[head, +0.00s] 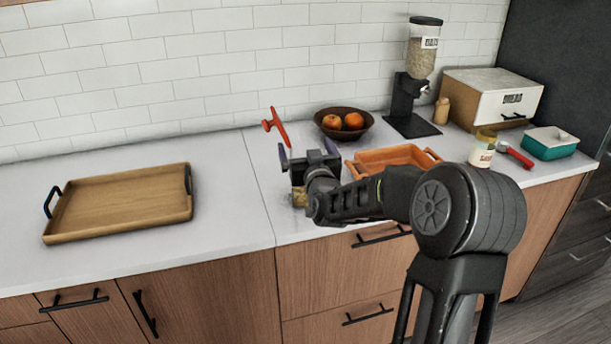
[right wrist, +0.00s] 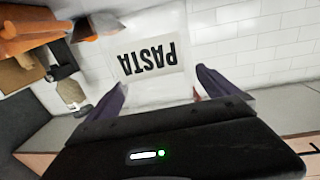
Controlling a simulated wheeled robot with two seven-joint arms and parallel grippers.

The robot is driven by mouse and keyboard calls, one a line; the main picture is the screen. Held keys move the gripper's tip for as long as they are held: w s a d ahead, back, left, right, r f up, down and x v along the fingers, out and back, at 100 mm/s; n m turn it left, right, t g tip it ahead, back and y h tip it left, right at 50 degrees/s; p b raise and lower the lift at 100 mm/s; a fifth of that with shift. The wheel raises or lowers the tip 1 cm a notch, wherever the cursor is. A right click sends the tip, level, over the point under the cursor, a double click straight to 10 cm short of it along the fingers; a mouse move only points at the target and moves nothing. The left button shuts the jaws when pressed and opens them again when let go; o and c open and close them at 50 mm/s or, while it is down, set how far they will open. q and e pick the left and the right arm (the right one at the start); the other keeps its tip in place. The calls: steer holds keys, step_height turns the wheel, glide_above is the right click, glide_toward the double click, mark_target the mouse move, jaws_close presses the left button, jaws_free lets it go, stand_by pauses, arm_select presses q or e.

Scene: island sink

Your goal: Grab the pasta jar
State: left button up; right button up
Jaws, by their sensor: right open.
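The pasta jar (right wrist: 149,58) is clear, with a white label reading PASTA. It fills the middle of the right wrist view, upside down in that picture. In the head view my right gripper and wrist hide most of it; a yellowish lower part (head: 299,197) shows below them on the counter. My right gripper (head: 307,153) is open, its purple-grey fingers spread to either side of the jar. The right wrist view shows the jar between and beyond the fingertips (right wrist: 160,82); I cannot tell whether they touch it. My left gripper is not in view.
An orange tray (head: 392,155) stands close right of the gripper. Behind are a red tool (head: 275,127) and a fruit bowl (head: 343,124). A cereal dispenser (head: 422,75), bread box (head: 490,97) and labelled jar (head: 482,152) stand right. A wooden tray (head: 120,202) lies left; counter between is clear.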

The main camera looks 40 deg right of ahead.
steer(key=c, duration=2.1)
steer(key=shift+r, duration=0.1)
jaws_close()
steer(key=shift+r, duration=0.1)
step_height(320, 180, up, 10)
